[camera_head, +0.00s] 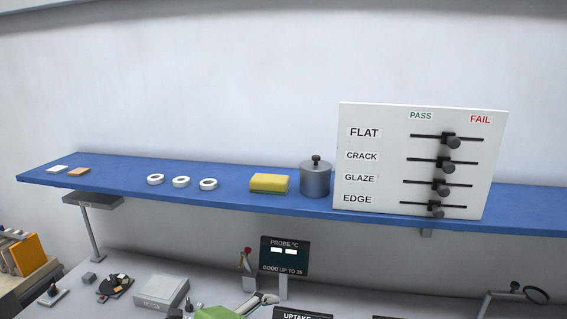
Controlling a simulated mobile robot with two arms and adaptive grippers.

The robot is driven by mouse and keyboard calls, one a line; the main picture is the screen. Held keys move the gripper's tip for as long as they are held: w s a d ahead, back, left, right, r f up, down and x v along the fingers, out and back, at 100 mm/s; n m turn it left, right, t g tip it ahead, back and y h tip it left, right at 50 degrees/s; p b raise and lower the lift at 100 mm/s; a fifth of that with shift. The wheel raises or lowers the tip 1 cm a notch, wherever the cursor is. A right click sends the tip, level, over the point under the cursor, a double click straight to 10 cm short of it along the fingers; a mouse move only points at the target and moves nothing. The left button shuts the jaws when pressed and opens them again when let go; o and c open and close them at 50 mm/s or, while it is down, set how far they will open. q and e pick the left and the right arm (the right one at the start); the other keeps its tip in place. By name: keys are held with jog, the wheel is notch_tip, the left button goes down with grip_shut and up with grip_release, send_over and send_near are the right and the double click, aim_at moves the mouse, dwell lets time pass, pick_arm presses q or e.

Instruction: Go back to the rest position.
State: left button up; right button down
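Neither of my grippers shows in the head view, and I see no arm coming in from the left or right. The task names no object. In front of me is a blue shelf (120,166) on a pale wall. A white panel (390,125) stands on it, with rows marked FLAT, CRACK, GLAZE and EDGE between PASS and FAIL. Its slider knobs, such as the FLAT knob (453,142), sit near the middle of their slots.
The shelf holds a yellow sponge (269,182), a grey lidded pot (315,180), white rings (181,182) and small tiles (79,172). Below stand a probe display (284,255), a grey block (162,291), a partly cut-off green object (220,314) and a magnifier (536,294).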

pick_arm(q)
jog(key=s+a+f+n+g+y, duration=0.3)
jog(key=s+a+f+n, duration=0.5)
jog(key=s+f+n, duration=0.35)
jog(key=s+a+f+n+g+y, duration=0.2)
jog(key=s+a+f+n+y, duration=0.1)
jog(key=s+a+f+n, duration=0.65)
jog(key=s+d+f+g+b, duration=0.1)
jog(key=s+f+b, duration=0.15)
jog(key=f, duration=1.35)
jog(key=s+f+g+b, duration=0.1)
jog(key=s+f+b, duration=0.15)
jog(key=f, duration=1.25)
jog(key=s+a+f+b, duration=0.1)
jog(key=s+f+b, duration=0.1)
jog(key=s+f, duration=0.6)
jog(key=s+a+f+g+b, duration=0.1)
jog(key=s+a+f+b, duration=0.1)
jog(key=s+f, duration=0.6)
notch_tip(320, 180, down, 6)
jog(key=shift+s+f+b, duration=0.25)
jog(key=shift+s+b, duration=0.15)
jog(key=shift+b, duration=0.3)
